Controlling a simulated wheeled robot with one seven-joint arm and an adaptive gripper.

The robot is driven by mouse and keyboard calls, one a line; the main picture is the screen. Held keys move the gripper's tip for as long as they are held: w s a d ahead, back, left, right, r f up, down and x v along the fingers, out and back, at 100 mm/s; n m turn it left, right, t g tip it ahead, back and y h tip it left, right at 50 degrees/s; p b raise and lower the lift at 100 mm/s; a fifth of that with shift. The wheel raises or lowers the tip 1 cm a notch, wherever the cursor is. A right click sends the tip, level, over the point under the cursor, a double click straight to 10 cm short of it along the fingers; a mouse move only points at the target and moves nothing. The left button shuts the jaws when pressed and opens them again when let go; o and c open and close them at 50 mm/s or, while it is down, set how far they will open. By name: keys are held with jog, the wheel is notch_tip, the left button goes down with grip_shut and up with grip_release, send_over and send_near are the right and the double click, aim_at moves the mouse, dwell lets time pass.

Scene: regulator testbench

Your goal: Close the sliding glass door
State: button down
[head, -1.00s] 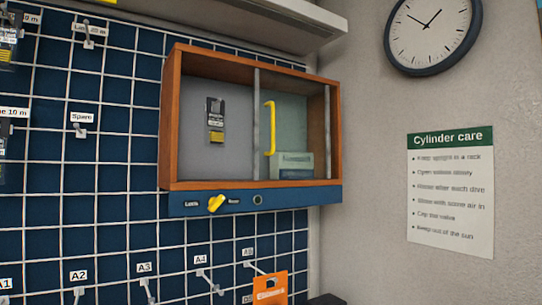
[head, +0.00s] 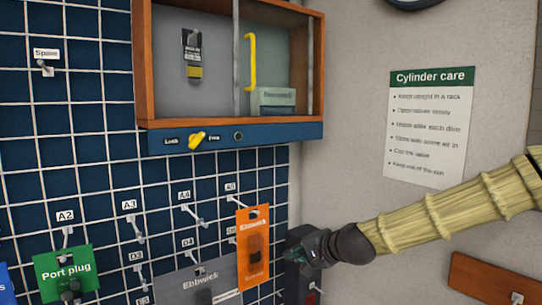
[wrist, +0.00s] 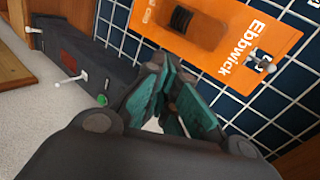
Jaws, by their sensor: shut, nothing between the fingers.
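The wood-framed wall cabinet (head: 215,122) is at the top of the head view. Its greenish glass door (head: 272,60), with a yellow vertical handle (head: 250,62), stands over the right part. The left part shows a grey back with a small black-and-yellow item (head: 192,54). I cannot tell whether clear glass covers that part. My gripper (head: 296,255) is well below and right of the cabinet, apart from the door and handle. Its teal fingers (wrist: 172,103) are shut and empty in the wrist view.
A blue strip under the cabinet carries a yellow lock knob (head: 197,141). An orange packet (head: 253,245) hangs on the grid beside my gripper; it also shows in the wrist view (wrist: 215,35). A dark box (wrist: 75,60) with a green button is near. Wall space below the sign (head: 430,125) holds my arm.

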notch_tip(320, 180, up, 26)
jog(key=d+f+m+t+y, duration=0.1)
jog(key=t+y, duration=0.3)
jog(key=y, duration=0.1)
send_near(256, 90)
jog(key=s+d, duration=0.2)
jog(key=d, duration=0.5)
jog(key=shift+m, duration=0.3)
jog(key=w+a+p, duration=0.2)
jog(key=a, duration=0.1)
jog(key=w+a+p, duration=0.3)
jog(key=a+p, duration=0.1)
jog(key=a, duration=0.1)
jog(key=shift+w+a+r, duration=0.1)
jog(key=shift+w+a, duration=0.3)
jog(key=shift+s+a+p, duration=0.3)
jog(key=shift+a, duration=0.1)
jog(key=shift+a, duration=0.15)
